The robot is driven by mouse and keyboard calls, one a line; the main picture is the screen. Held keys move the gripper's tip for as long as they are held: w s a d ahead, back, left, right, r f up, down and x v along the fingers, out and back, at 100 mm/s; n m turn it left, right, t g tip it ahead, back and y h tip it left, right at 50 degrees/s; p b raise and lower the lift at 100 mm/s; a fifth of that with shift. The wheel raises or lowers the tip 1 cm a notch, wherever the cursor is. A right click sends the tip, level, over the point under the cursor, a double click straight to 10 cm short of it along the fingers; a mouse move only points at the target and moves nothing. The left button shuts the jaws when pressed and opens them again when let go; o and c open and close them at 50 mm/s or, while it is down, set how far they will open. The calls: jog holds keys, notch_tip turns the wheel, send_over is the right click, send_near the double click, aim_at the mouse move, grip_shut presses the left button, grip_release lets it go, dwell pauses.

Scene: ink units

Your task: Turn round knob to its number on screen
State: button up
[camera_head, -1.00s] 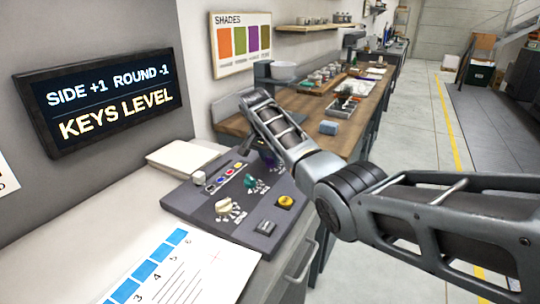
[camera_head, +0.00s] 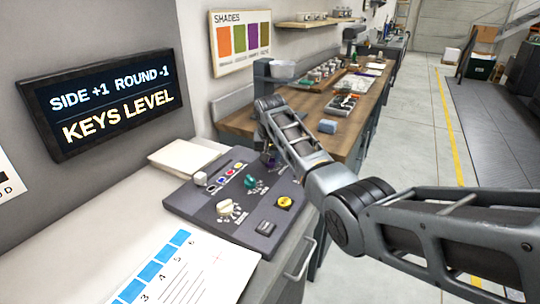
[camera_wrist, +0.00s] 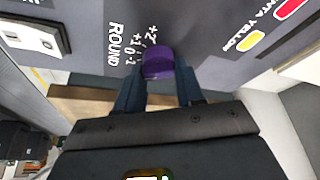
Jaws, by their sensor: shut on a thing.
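The purple round knob (camera_wrist: 158,64) sits on the grey control panel beside the printed ROUND scale, which reads +2, +1, 0, -1. My gripper (camera_wrist: 158,80) is shut on this knob, one finger on each side. Its pointer mark cannot be made out. In the head view the purple knob (camera_head: 270,158) is mostly hidden behind my gripper and wrist. The screen (camera_head: 105,104) on the wall reads SIDE +1, ROUND -1 and KEYS LEVEL.
A printed sheet (camera_head: 185,270) lies in front. A wooden bench (camera_head: 240,122) with trays stands behind.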

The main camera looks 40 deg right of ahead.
dwell(0.3)
jog(key=o, duration=1)
jog(key=shift+o, duration=0.2)
jog(key=shift+r, duration=0.1)
jog(key=v, duration=0.7)
jog(key=shift+r+b, duration=0.25)
jog(key=shift+b, duration=0.2)
jog(key=shift+s+a, duration=0.1)
jog(key=shift+s, duration=0.05)
